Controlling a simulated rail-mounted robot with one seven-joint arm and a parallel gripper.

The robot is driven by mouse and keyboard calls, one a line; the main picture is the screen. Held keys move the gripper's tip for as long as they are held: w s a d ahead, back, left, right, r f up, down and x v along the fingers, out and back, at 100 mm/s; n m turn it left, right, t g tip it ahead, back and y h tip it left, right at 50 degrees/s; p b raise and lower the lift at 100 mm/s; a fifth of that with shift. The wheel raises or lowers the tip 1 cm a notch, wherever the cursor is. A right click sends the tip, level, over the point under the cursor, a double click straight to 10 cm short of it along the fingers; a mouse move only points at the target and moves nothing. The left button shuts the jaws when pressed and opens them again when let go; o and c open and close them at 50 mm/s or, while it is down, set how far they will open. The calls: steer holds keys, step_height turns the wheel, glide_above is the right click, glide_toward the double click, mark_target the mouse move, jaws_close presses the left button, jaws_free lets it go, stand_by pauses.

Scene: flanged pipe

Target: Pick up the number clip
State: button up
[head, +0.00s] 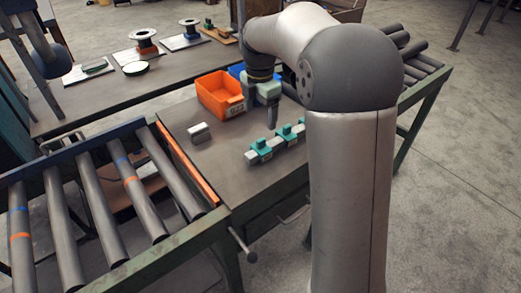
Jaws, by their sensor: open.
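My gripper (272,122) points down over the worktable (230,165), close behind a row of teal clips (262,149) on a light grey bar. The clips stand upright and part of the row's right end is hidden by my arm. I cannot tell which piece is the number clip; no number is readable on the clips at this size. The gripper is open and I see nothing held in it. A small light grey block (200,133) lies on the table to the left of the gripper.
An orange bin (220,96) with a label stands behind the block, with a blue bin (237,71) partly hidden beside it. A roller conveyor (125,180) is at the left. The table's front left is clear.

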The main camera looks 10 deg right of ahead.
mark_target(261, 140)
steer(key=f+p, duration=0.1)
steer(key=f, duration=1)
steer(key=shift+d+f+p, duration=0.2)
steer(key=shift+f+p, duration=0.05)
steer(key=shift+p, duration=0.15)
steer(key=c, duration=1.1)
